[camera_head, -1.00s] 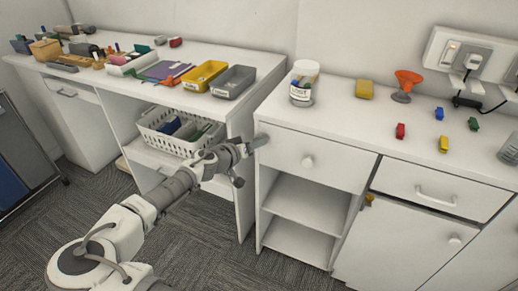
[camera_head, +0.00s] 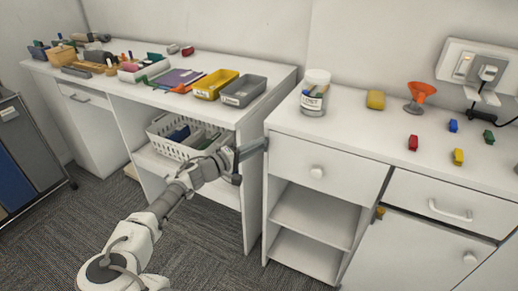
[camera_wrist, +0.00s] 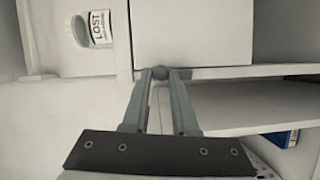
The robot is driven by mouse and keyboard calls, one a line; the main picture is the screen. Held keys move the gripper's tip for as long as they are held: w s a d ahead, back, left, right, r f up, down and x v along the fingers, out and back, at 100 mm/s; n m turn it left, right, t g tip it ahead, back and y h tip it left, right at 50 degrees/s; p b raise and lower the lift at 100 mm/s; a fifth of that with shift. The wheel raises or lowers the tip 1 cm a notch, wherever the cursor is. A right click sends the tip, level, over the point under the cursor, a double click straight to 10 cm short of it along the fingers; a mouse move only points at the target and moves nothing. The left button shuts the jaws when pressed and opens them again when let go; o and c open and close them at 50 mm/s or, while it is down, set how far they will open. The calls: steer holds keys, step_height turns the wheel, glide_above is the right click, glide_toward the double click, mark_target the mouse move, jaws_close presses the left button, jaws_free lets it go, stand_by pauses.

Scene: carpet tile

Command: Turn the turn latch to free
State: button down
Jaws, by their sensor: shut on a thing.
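A small dark grey round knob (camera_wrist: 160,73), which looks like the turn latch, sits at the left edge of the white drawer front (camera_head: 325,167). My gripper (camera_head: 264,144) reaches the cabinet's upper left front corner. In the wrist view, my gripper's two grey fingers (camera_wrist: 161,78) lie on either side of the knob and are shut on it. The fingers hide part of the knob, so its turned angle cannot be told. The drawer front also shows in the wrist view (camera_wrist: 192,32), and it looks closed.
A LOST jar (camera_head: 315,92) stands on the counter above the drawer. Open shelves (camera_head: 314,216) lie below it. A white basket (camera_head: 165,139) is under the left desk. Carpet in front is clear.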

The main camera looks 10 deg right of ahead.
steer(key=shift+w+a+n, duration=0.2)
steer(key=shift+n, duration=0.5)
steer(key=c, duration=0.7)
jaws_free()
steer(key=f+p+v, duration=0.1)
steer(key=v, duration=1.6)
steer(key=shift+a, duration=0.3)
